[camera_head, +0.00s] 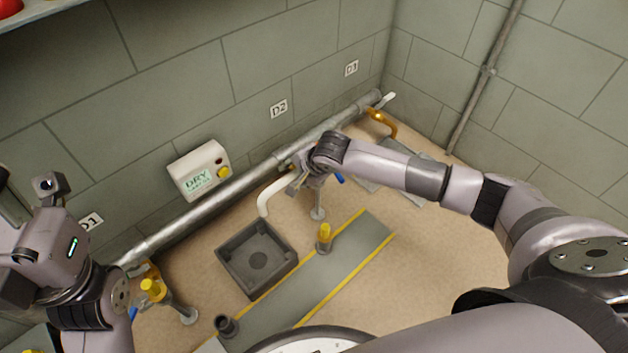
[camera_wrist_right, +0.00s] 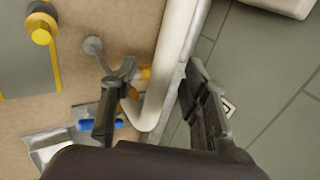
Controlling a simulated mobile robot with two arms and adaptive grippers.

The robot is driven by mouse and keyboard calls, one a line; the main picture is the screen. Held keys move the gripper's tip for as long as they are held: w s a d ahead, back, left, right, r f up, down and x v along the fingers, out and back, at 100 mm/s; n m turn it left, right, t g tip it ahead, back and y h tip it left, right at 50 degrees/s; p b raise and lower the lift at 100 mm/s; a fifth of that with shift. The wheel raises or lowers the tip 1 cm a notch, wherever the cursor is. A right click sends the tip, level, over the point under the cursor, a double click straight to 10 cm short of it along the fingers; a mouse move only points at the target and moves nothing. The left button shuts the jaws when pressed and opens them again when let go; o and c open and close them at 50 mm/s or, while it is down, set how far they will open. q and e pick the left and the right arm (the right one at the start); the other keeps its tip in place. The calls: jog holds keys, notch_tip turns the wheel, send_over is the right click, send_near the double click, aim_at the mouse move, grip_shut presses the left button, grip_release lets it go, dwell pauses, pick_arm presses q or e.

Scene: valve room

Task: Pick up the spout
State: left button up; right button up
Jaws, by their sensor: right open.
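The white curved spout (camera_head: 273,190) comes off the wall pipe and bends down over the dark square basin. In the right wrist view the white spout (camera_wrist_right: 172,58) runs between my fingers, with its bend lower down. My right gripper (camera_head: 298,184) is at the spout's pipe end in the head view. In the right wrist view my right gripper (camera_wrist_right: 160,72) is open, one finger on each side of the spout, not closed on it. My left gripper (camera_head: 12,285) is at the left edge, partly cut off, and its fingers cannot be made out.
The dark basin (camera_head: 232,252) sits on the floor below. A grey strip with yellow edges (camera_head: 350,250) bears a yellow-topped piece (camera_head: 324,234). A dark cup (camera_head: 226,327) stands at the front. A box marked DRY (camera_head: 198,172) is on the wall above the long pipe (camera_head: 205,212).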

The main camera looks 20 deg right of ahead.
jog(key=shift+x, duration=0.85)
grip_shut()
jog(key=shift+w, duration=0.1)
dwell(0.4)
